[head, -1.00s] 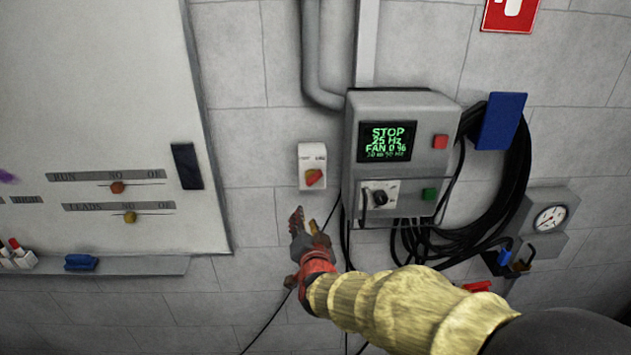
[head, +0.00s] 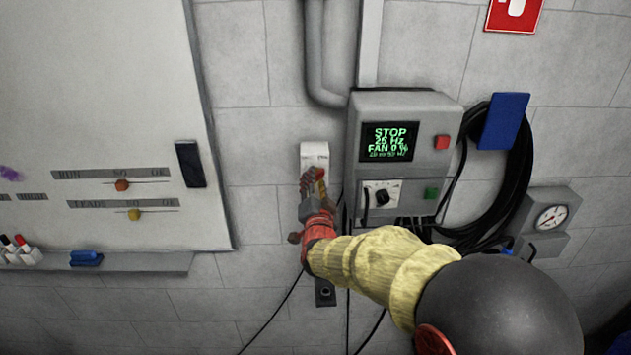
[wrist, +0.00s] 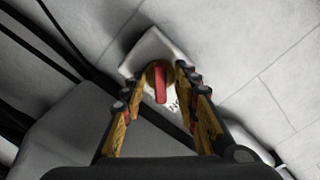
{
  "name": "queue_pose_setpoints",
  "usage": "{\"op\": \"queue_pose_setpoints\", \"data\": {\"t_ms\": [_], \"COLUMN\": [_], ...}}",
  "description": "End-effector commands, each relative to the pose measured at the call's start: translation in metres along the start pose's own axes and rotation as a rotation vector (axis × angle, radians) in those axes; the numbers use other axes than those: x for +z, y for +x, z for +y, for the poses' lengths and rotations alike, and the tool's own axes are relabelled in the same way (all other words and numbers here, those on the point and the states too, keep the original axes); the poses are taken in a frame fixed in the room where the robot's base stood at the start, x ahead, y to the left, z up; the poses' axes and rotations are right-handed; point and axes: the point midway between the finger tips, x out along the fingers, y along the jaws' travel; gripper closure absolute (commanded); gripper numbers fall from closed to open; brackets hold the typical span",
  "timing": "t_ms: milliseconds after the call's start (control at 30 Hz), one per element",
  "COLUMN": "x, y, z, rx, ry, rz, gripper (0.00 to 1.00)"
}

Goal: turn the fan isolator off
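The fan isolator (head: 314,151) is a small white box on the wall, left of the grey control box. In the head view my gripper (head: 313,181) covers its lower part and its knob. In the wrist view the white isolator plate (wrist: 150,50) carries a red handle (wrist: 160,84) on a yellowish round base. My gripper (wrist: 168,82) is open, one finger on each side of the red handle. I cannot tell whether the fingers touch it. Part of the lettering on the plate shows beside the right finger.
The grey control box (head: 404,108) with a green "STOP, FAN 0 %" display stands just right of my gripper. Black cable coils (head: 510,190) hang beyond it. A whiteboard (head: 100,90) is at left. A dark socket (head: 325,292) sits low on the wall.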

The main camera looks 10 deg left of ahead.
Motion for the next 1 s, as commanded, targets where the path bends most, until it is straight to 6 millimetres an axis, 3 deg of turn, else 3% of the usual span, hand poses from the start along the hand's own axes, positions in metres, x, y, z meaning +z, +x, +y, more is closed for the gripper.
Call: {"op": "queue_pose_setpoints", "data": {"t_ms": [300,833,1000], "x": [-0.0004,-0.0002,-0.0002], "y": [0.0030,0.0028,0.0028], "z": [-0.0002,0.0000,0.0002], "rx": [-0.001,0.000,0.000], "ry": [0.000,0.000,0.000], "rz": [0.001,0.000,0.000], "gripper": [0.70,0.99,1.00]}}
